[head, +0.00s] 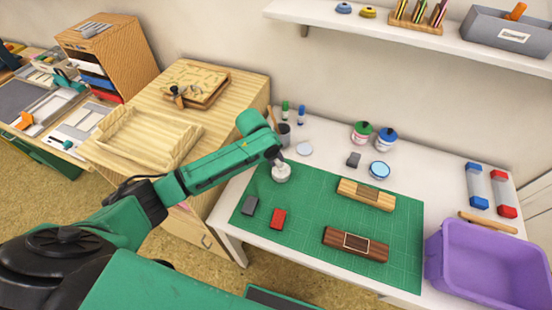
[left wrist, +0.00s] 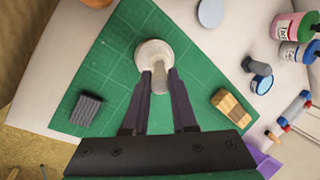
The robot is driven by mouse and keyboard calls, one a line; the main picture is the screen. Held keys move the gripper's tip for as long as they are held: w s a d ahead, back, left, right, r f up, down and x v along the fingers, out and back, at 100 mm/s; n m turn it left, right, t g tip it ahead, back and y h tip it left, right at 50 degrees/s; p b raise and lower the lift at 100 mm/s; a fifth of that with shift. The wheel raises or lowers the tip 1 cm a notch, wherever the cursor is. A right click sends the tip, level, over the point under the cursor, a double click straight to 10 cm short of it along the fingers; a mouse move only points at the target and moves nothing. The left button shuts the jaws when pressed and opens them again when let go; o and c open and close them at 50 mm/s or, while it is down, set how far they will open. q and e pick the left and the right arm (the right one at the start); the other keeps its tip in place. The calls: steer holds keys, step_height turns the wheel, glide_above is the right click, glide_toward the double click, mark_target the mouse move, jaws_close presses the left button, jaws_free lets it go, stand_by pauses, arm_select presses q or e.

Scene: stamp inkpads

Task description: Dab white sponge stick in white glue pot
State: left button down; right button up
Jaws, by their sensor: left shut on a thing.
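The white glue pot (head: 281,175) stands on the green cutting mat near its far left corner. It also shows in the left wrist view as a round white pot (left wrist: 154,48). My left gripper (head: 279,163) is directly over the pot, pointing down. In the left wrist view my left gripper (left wrist: 160,76) is shut on the pale sponge stick (left wrist: 159,84), whose far end meets the pot's mouth. I cannot tell how deep the tip is. My right gripper is not in view.
The green mat (head: 312,235) holds a grey block (head: 250,205), a red block (head: 278,218) and two wooden blocks. A pale disc (head: 305,149) and a dark cup (head: 283,134) are behind the pot. A purple bin (head: 487,265) stands at right.

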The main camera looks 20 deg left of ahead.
arm_select(q)
steer(key=shift+f+b, duration=0.35)
steer(key=shift+f, duration=0.25)
stand_by(0.3)
steer(key=shift+s, duration=0.1)
stand_by(1.2)
step_height(320, 180, up, 7)
steer(key=p, duration=0.8)
steer(key=shift+r, duration=0.1)
stand_by(0.4)
steer(key=shift+s+d+f+n+b, duration=0.1)
steer(key=shift+d+f+n+b, duration=0.1)
steer(key=shift+n+b, duration=0.2)
steer(key=s+a+n+g+y+b, duration=0.1)
steer(key=s+n+g+y+b, duration=0.1)
steer(key=s+n, duration=0.5)
steer(key=s+a+r+n+g+y+b, duration=0.1)
steer(key=s+n+y+b, duration=0.3)
steer(key=n, duration=1.5)
steer(key=s+g+b, duration=0.1)
steer(key=s, duration=0.3)
steer(key=shift+r+n, duration=0.25)
steer(key=shift+n, duration=0.15)
